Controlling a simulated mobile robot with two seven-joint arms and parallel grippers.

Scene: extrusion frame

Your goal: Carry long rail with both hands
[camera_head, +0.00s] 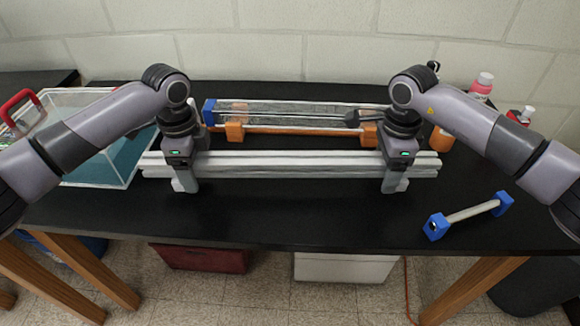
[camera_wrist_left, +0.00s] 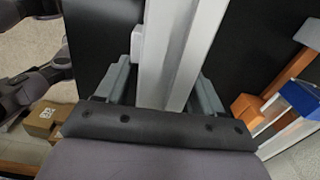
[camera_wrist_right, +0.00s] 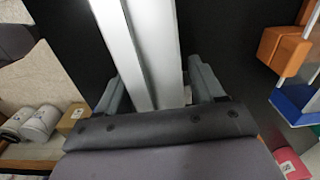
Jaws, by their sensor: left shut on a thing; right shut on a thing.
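The long rail (camera_head: 290,164) is a pale grey-white grooved extrusion lying across the picture above the black table. My left gripper (camera_head: 186,184) is shut on it near its left end, and my right gripper (camera_head: 394,182) is shut on it near its right end. In the left wrist view the rail (camera_wrist_left: 178,50) runs between the two fingers. In the right wrist view the rail (camera_wrist_right: 138,50) also passes between the fingers. The fingertips are partly hidden by the rail. I cannot tell how high the rail is off the table.
Behind the rail stands a long clear-topped fixture with orange blocks (camera_head: 234,131) and a blue end (camera_head: 209,112). A clear bin (camera_head: 100,180) is at left. A blue-ended bar (camera_head: 470,212) lies at front right. Bottles (camera_head: 481,86) stand at back right. The table's front middle (camera_head: 300,220) is clear.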

